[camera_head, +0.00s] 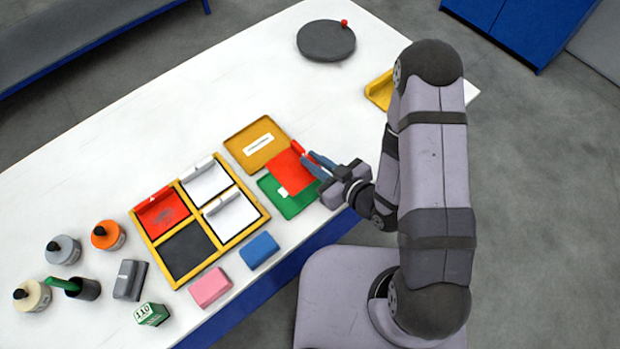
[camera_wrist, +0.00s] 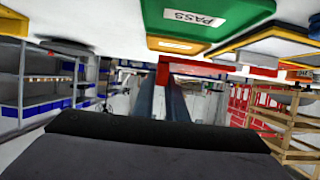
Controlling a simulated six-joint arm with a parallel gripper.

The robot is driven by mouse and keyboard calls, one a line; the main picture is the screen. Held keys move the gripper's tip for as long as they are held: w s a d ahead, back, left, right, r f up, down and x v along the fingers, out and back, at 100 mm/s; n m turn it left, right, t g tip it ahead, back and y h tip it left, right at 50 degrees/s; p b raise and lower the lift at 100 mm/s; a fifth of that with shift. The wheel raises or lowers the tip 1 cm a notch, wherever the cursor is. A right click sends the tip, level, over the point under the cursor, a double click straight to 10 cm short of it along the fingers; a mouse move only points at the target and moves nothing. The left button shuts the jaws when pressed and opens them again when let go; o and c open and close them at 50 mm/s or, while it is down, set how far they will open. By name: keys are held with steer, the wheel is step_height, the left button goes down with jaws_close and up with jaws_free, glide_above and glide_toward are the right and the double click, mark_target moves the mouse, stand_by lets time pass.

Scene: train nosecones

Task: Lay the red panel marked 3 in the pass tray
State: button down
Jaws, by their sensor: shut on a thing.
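My gripper (camera_head: 309,160) is shut on a red panel (camera_head: 288,173) by its right edge. In the head view the panel covers part of the green tray (camera_head: 291,206) and reaches toward the orange tray (camera_head: 255,150). No number can be read on it. In the wrist view the panel (camera_wrist: 220,68) shows nearly edge-on at the fingers (camera_wrist: 170,98), apart from the green tray (camera_wrist: 225,14), which bears a PASS label (camera_wrist: 195,18). A white patch shows at the panel's lower edge in the head view.
A yellow-framed case (camera_head: 163,262) holds another red panel (camera_head: 161,214), two white panels (camera_head: 205,183) and one dark, empty-looking compartment. Pink (camera_head: 210,288) and blue (camera_head: 259,250) blocks lie in front. Bottles stand at left. A grey disc (camera_head: 326,40) lies at the back; the table between is clear.

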mark_target(313, 183)
step_height(313, 183, down, 3)
steer(key=shift+f+b, duration=0.1)
steer(key=shift+b, duration=0.95)
steer(key=shift+f, duration=0.35)
steer(key=shift+f+p, duration=0.15)
steer(key=shift+p, duration=0.15)
steer(key=shift+f+p, duration=0.3)
steer(key=shift+f, duration=1.4)
steer(key=shift+f, duration=0.15)
steer(key=shift+f+b, duration=0.15)
steer(key=shift+b, duration=0.15)
steer(key=c, duration=1.8)
jaws_free()
steer(key=shift+o, duration=0.2)
